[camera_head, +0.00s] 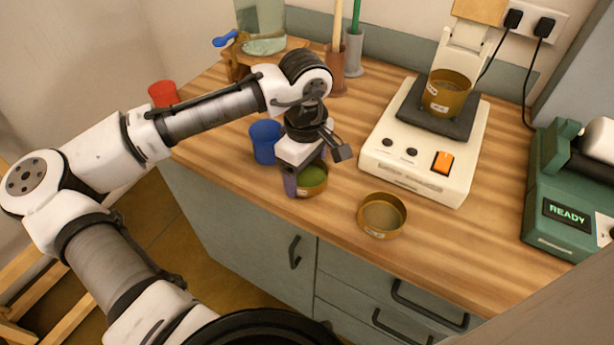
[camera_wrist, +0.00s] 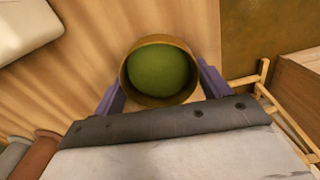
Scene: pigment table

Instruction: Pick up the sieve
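A shallow brass-coloured ring with a mesh-like bottom, which looks like a sieve (camera_head: 382,215), lies on the counter near its front edge. A brass-coloured round vessel holding green material (camera_head: 312,190) is left of it and also fills the middle of the wrist view (camera_wrist: 160,98). My gripper (camera_head: 308,186) points down at this green-filled vessel. In the wrist view its purple fingers (camera_wrist: 160,76) stand apart on either side of the vessel, close to its wall. I cannot tell whether they press on it. Another brass-coloured vessel (camera_head: 447,95) sits on the white machine.
The white machine (camera_head: 415,170) stands behind the empty ring. A blue cup (camera_head: 264,140) is close behind my gripper, and a red cup (camera_head: 163,93) is farther left. A green device (camera_head: 562,230) stands at the right. The counter between ring and green device is clear.

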